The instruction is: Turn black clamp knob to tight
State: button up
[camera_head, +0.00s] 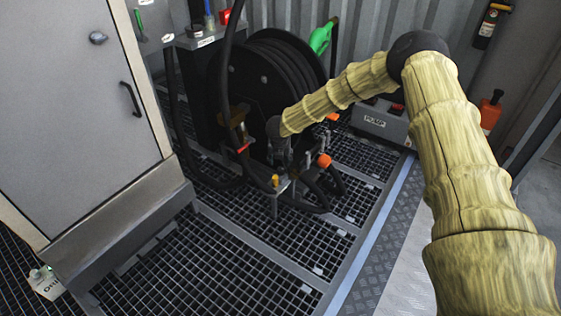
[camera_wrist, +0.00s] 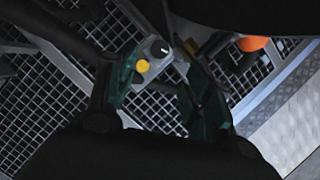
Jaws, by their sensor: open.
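In the wrist view a small round black knob with a light mark (camera_wrist: 160,49), which looks like the clamp knob, sits on a grey bracket just beyond my fingertips. My gripper (camera_wrist: 161,66) has its two dark green fingers apart, one on each side of the knob's line. I cannot tell whether either finger touches it. A yellow round part (camera_wrist: 142,66) lies close to the left finger. In the head view my gripper (camera_head: 283,158) points down at the front of the hose reel, and the knob is hidden or too small to make out.
The black hose reel (camera_head: 283,75) stands behind my gripper. An orange part (camera_head: 324,160) and black hose loops are close on its right. A grey cabinet (camera_head: 80,105) stands left, and a pump box (camera_head: 380,122) right. The grating (camera_head: 210,265) in front is clear.

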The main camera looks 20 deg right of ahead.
jog(key=shift+s+r, duration=0.2)
jog(key=shift+r, duration=0.2)
